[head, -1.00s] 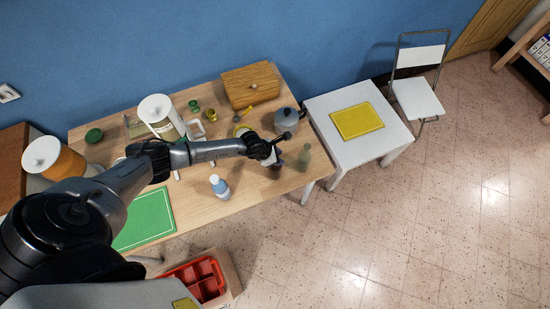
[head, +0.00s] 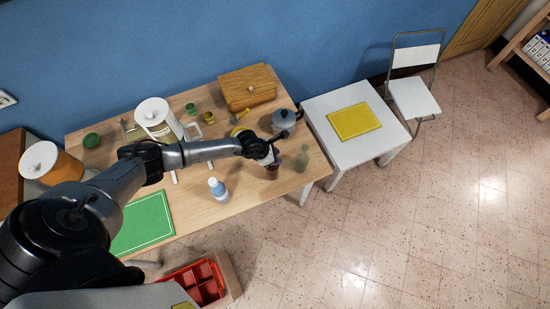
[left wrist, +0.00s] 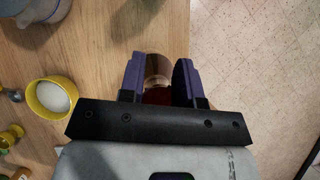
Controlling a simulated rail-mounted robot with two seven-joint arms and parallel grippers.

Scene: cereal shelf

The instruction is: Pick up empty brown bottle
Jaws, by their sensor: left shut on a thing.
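The brown bottle (head: 272,172) is at the right end of the wooden table, just below my left gripper (head: 272,161) in the head view. In the left wrist view my left gripper (left wrist: 160,80) has its two purple fingers on either side of the round, reddish-brown bottle (left wrist: 157,72), shut on it. The palm and fingers hide part of the bottle. I cannot tell whether its base touches the table. My right gripper is not in view.
A clear green bottle (head: 302,158) stands close to the right. A grey pot (head: 284,121) is behind, and a blue-and-white bottle (head: 218,189) stands to the left. A yellow bowl (left wrist: 52,97) is left of the fingers.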

